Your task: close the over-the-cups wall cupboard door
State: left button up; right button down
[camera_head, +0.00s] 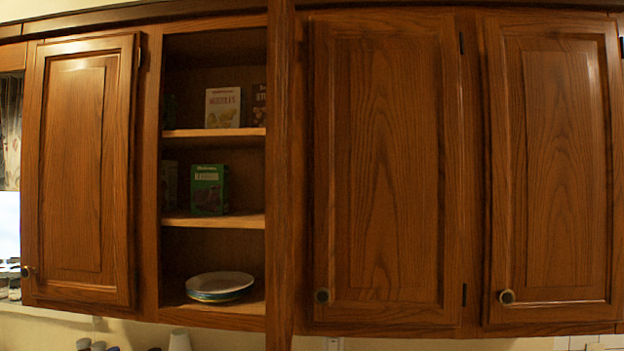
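The open wall cupboard (215,60) is left of the middle, with its shelves exposed. A tall wooden panel (281,180) along its right side runs past the cupboard's top and bottom. It looks like its door, swung out toward me and seen nearly edge-on; its face and knob do not show. Below the opening, the top of a white cup-like thing (180,341) shows at the bottom edge. Neither of my grippers is in view.
Shut doors stand at left (75,170), centre right (385,170) and far right (555,170), each with a round knob. Inside the open cupboard are food boxes (222,108), a green box (209,190) and stacked plates (219,286). Dark-topped items (98,346) stand below.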

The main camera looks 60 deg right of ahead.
aim_at(280, 115)
jog(key=k+z, duration=0.15)
jog(key=z, duration=0.25)
jog(key=k+z, duration=0.1)
jog(key=z, duration=0.3)
jog(key=k+l+z, duration=0.1)
jog(key=z, duration=0.3)
